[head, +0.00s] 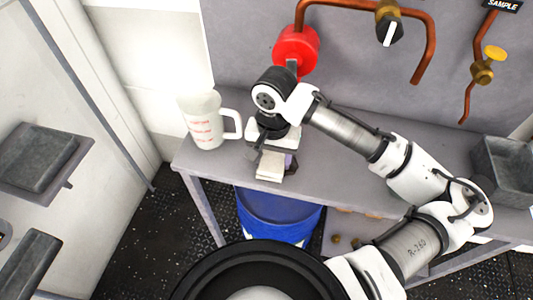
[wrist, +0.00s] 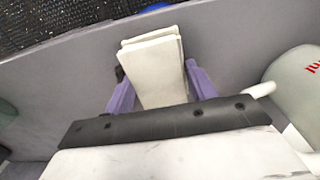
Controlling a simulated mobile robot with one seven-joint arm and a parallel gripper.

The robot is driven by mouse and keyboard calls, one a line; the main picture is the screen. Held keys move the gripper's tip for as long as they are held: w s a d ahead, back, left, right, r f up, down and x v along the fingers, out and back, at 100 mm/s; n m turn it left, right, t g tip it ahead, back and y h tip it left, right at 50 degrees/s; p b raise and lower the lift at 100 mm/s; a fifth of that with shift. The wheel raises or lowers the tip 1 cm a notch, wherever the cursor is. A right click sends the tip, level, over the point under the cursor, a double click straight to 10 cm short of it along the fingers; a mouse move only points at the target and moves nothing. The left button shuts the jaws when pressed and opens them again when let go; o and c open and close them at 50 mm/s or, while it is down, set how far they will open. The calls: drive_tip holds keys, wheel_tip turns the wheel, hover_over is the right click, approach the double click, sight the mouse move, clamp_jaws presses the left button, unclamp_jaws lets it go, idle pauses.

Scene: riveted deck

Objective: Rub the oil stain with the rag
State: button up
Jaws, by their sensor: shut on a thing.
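The rag (head: 270,167) is a cream, folded cloth pad near the front edge of the grey bench (head: 340,150). My gripper (wrist: 160,85) is shut on it, with a purple finger on each side in the wrist view. The rag (wrist: 152,62) sticks out past the fingers there, toward the bench edge. I cannot tell whether its underside touches the bench top. No oil stain shows in either view; my gripper and the rag hide part of the bench.
A white measuring jug (head: 205,122) stands close on the left, its handle toward my gripper. A red round fitting (head: 296,48) and copper pipes (head: 434,45) are on the wall behind. A grey bin (head: 503,165) stands at the right. A blue drum (head: 275,215) is below the bench.

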sight(299, 171)
drive_tip(key=shift+s+d+f, duration=0.1)
drive_tip(key=shift+s+d, duration=0.25)
drive_tip(key=shift+d, duration=0.75)
drive_tip(key=shift+s+d+r, duration=0.1)
drive_tip(key=shift+s+d, duration=0.25)
drive_tip(key=shift+d, duration=0.7)
drive_tip(key=shift+s+d+f, duration=0.1)
drive_tip(key=shift+s+d, duration=0.25)
drive_tip(key=shift+d, duration=0.75)
drive_tip(key=shift+w+a+p, duration=0.3)
drive_tip(key=shift+a+p, duration=0.1)
drive_tip(key=shift+a, duration=0.5)
drive_tip(key=shift+w+a+p, duration=0.3)
drive_tip(key=shift+a+p, duration=0.05)
drive_tip(key=shift+a, duration=0.6)
drive_tip(key=shift+w+a+p, duration=0.3)
drive_tip(key=shift+a+p, duration=0.1)
drive_tip(key=shift+a, duration=0.5)
drive_tip(key=shift+w+a+p, duration=0.2)
drive_tip(key=shift+a+p, duration=0.05)
drive_tip(key=shift+a, duration=0.45)
drive_tip(key=shift+w+a+p, duration=0.25)
drive_tip(key=shift+a+p, duration=0.05)
drive_tip(key=shift+a, duration=0.35)
drive_tip(key=shift+w+a+p, duration=0.2)
drive_tip(key=shift+a+p, duration=0.05)
drive_tip(key=shift+a, duration=0.45)
drive_tip(key=shift+w+a+f, duration=0.1)
drive_tip(key=shift+w+a, duration=0.1)
drive_tip(key=shift+a, duration=0.4)
